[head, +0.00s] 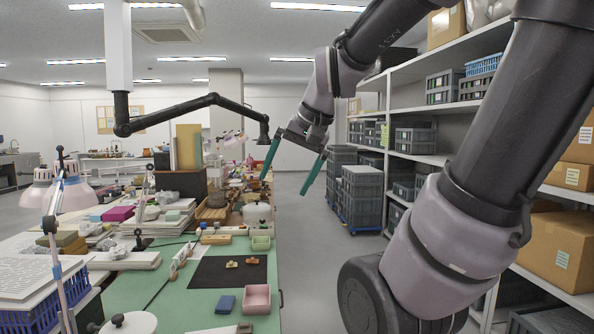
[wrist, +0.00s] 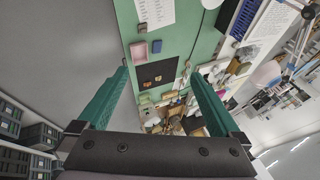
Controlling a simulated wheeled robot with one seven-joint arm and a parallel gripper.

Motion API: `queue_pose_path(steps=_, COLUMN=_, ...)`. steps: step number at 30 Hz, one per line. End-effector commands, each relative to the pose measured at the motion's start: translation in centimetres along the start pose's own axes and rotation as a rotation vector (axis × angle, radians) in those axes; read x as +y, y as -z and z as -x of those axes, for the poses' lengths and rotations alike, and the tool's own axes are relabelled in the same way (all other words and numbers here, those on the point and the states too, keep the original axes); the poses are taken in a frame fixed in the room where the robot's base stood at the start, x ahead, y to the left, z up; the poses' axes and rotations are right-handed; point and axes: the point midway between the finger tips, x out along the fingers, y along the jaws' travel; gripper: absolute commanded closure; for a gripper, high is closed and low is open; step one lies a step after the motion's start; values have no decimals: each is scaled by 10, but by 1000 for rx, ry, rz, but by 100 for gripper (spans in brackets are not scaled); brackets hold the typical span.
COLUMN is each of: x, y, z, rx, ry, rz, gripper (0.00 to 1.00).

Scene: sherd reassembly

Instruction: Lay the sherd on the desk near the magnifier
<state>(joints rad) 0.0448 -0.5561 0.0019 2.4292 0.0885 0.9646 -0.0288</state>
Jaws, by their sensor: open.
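Two small tan-orange pieces, which look like sherds, lie apart on a black mat (head: 215,278) on the green desk; one is the left piece (head: 232,264), the other the right piece (head: 252,261). The mat (wrist: 165,67) with both pieces also shows in the wrist view. I cannot tell which is the task's sherd. I cannot pick out a magnifier for certain; lamps (head: 75,197) on jointed arms stand at the left. My gripper (head: 285,187) is open and empty, its teal fingers high above the floor right of the desk. It also shows in the wrist view (wrist: 160,73).
A pink tray (head: 257,299), a green tray (head: 261,243) and a blue box (head: 225,304) sit around the mat. Papers, books and tools crowd the desk's left and far end. Shelves (head: 437,108) with crates and cartons line the right; the aisle floor (head: 310,260) is clear.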

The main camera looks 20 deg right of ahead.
Motion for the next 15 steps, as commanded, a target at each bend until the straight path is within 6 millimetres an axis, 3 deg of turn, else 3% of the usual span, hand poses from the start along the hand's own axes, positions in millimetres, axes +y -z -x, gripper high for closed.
queue_pose_path(steps=1, x=2, y=-8, z=11, rx=44, ry=5, rz=35, gripper=0)
queue_pose_path(steps=6, x=9, y=-20, z=30, rx=130, ry=5, rz=105, gripper=0)
queue_pose_path(steps=15, x=12, y=-23, z=33, rx=149, ry=4, rz=120, gripper=0)
